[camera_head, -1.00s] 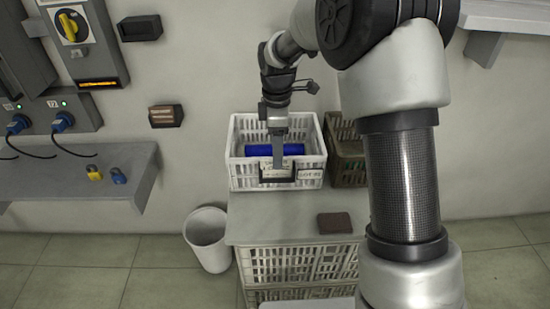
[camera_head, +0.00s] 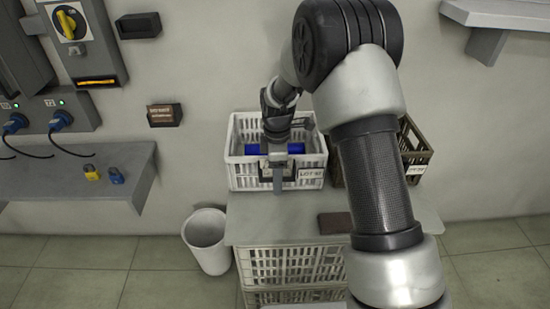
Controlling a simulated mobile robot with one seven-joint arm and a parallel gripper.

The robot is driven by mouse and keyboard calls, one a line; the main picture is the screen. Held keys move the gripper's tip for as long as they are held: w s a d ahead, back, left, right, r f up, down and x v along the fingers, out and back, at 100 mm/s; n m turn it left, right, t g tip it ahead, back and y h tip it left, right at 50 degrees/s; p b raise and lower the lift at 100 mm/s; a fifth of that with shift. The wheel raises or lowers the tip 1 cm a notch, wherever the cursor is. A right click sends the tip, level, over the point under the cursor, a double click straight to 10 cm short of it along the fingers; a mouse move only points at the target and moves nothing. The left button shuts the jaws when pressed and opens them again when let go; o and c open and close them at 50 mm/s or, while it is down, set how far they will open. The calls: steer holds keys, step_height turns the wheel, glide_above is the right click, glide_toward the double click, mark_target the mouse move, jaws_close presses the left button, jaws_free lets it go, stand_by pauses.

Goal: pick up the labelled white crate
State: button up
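The white crate (camera_head: 239,176) stands on a grey worktop, with a label reading something like "LOT" (camera_head: 311,174) on the right of its front wall. A blue roll (camera_head: 252,149) lies inside it. My gripper (camera_head: 278,186) points down at the crate's front wall, its fingers seen edge-on and overlapping the wall near the middle handle. I cannot tell whether the fingers are apart or closed on the wall. My wrist hides part of the crate's inside and front.
A brown crate (camera_head: 414,158) with its own label stands close on the right, partly behind my arm. A dark flat block (camera_head: 334,223) lies on the worktop (camera_head: 260,228) in front. A white bin (camera_head: 207,240) stands on the floor to the left. A wall shelf (camera_head: 120,185) juts out further left.

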jaws_close()
steer(key=shift+w+r, duration=0.1)
steer(key=shift+r, duration=0.1)
